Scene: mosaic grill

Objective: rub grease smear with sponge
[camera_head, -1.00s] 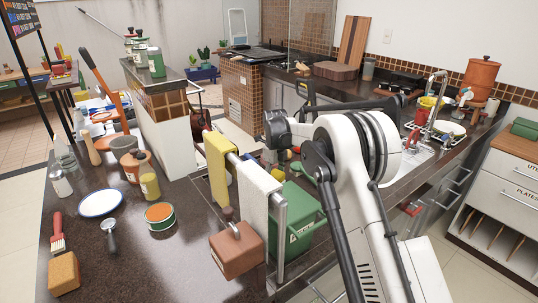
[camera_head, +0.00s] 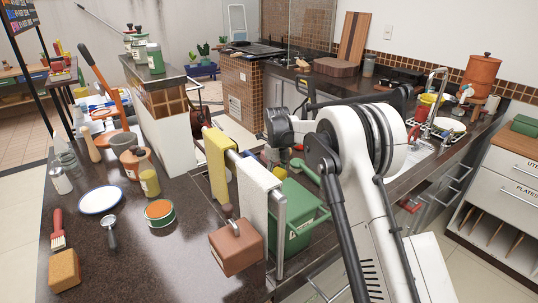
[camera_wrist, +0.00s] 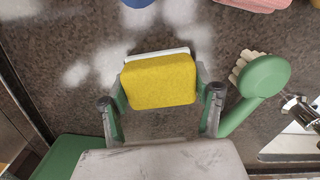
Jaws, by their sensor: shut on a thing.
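The sponge (camera_wrist: 158,82) is a yellow block with a thin white layer along its far edge. It is held between the two fingers of my gripper (camera_wrist: 160,92), which is shut on its sides. Below it lies a dark speckled worktop (camera_wrist: 60,42). Pale, blurry patches (camera_wrist: 110,62) show on the worktop left of and beyond the sponge; I cannot tell whether they are the grease smear or reflected light. I cannot tell whether the sponge touches the worktop. In the head view my arm hides most of the work area.
A green-handled brush (camera_wrist: 264,76) lies right of my gripper, close to the right finger. A blue item (camera_wrist: 138,2) and a pink cloth-like item (camera_wrist: 256,4) lie at the far edge. A towel rail with a yellow towel (camera_head: 218,168) stands left of my arm.

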